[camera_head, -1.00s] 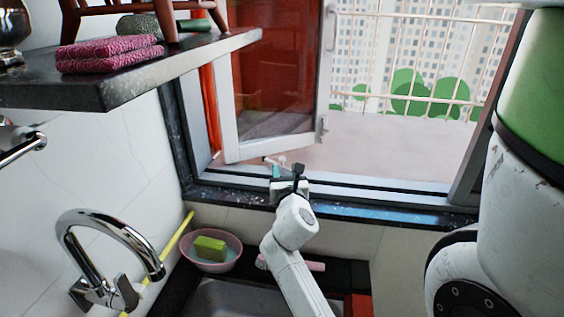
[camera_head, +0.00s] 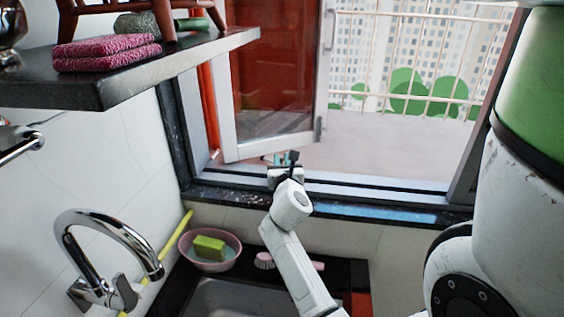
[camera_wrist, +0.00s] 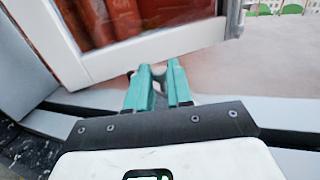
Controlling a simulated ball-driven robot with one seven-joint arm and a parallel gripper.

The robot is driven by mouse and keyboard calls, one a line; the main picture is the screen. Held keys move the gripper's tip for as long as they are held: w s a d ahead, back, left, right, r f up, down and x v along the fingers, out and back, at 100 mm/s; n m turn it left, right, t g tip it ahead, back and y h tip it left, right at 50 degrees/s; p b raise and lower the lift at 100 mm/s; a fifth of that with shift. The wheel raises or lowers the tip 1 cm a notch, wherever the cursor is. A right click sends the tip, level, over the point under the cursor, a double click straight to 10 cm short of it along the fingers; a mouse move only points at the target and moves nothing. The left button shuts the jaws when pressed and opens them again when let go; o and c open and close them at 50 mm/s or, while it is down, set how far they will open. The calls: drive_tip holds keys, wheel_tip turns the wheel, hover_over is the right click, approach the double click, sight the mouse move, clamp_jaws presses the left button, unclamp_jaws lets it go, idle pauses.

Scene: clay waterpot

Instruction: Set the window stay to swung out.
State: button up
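The window stay is largely hidden by my gripper. In the wrist view, a small pale grey piece that looks like part of the stay (camera_wrist: 158,70) shows between the fingertips. My gripper (camera_wrist: 158,77) has two teal fingers a narrow gap apart, at the bottom edge of the window sash. I cannot tell whether they press on the piece. In the head view my gripper (camera_head: 286,158) is above the sill, just below the sash's lower edge. The window sash (camera_head: 270,140) has a white frame and dark red glass and stands ajar, with a wide opening to its right.
The dark stone sill (camera_head: 225,195) runs below the window. A pink bowl with a green sponge (camera_head: 209,247), a pink brush (camera_head: 265,261) and a chrome faucet (camera_head: 105,222) are at the lower left. A dark shelf (camera_head: 150,67) juts out at the upper left.

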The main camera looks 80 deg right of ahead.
clamp_jaws()
drive_tip(key=shift+f, duration=0.1)
drive_tip(key=shift+d+f+m+g+b, duration=0.1)
drive_tip(key=shift+d+m+g+b, duration=0.25)
drive_tip(key=shift+g+b, duration=0.35)
drive_tip(key=m+g+b, duration=0.1)
drive_tip(key=g, duration=0.1)
drive_tip(key=d+m+g+h+b, duration=0.1)
drive_tip(key=m+g, duration=0.1)
drive_tip(key=shift+s+d+g, duration=0.15)
drive_tip(key=shift+s+g, duration=0.05)
drive_tip(key=shift+g, duration=0.1)
drive_tip(key=shift+s+d+m+g, duration=0.25)
drive_tip(key=shift+m+g, duration=0.3)
drive_tip(key=shift+g, duration=0.2)
drive_tip(key=shift+s+d+m+g, duration=0.1)
drive_tip(key=shift+d+m+g, duration=0.1)
drive_tip(key=shift+m+g, duration=0.45)
